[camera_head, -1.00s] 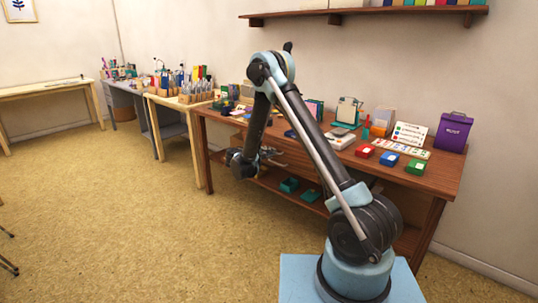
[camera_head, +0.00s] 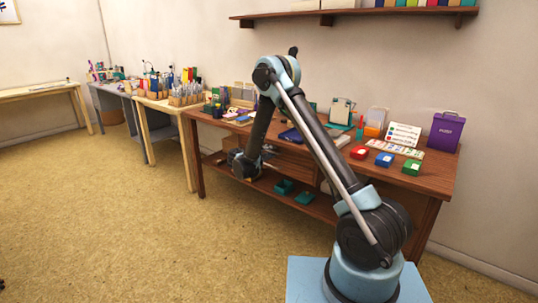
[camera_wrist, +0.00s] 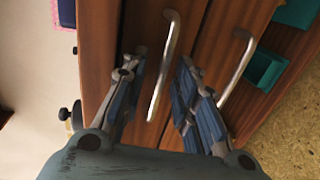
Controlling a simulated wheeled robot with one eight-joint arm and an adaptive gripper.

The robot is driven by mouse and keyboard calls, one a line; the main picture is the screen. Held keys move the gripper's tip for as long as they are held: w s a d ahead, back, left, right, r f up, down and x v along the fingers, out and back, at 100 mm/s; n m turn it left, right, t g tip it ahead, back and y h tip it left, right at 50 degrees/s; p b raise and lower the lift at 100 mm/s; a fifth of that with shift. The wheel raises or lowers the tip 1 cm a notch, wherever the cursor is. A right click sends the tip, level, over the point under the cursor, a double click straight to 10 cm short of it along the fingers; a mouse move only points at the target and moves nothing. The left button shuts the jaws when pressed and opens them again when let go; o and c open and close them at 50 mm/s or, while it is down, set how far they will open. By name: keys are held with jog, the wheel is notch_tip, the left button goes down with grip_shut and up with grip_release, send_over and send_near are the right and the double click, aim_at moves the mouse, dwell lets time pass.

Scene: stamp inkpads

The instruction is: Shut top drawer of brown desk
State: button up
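The brown desk (camera_head: 413,178) stands against the wall at the right in the head view, with my arm across its front. In the wrist view two wooden drawer fronts show, turned sideways. The top drawer (camera_wrist: 143,30) is the left one, with a metal bar handle (camera_wrist: 166,60). The second drawer (camera_wrist: 217,50) has a similar handle (camera_wrist: 238,68). My gripper (camera_wrist: 161,66) is open, a finger on either side of the top handle in the picture; contact is unclear. I cannot tell how far the top drawer stands out. My arm hides much of the drawers in the head view.
Teal trays (camera_head: 285,187) sit on the desk's lower shelf; one also shows beside the drawers in the wrist view (camera_wrist: 266,70). Inkpads (camera_head: 384,159) and a purple bin (camera_head: 446,131) stand on the desktop. Open floor (camera_head: 130,225) lies in front.

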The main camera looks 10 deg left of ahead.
jog(key=shift+s+a, duration=0.1)
jog(key=v, duration=1.1)
jog(key=shift+s+a, duration=0.25)
jog(key=shift+s, duration=0.05)
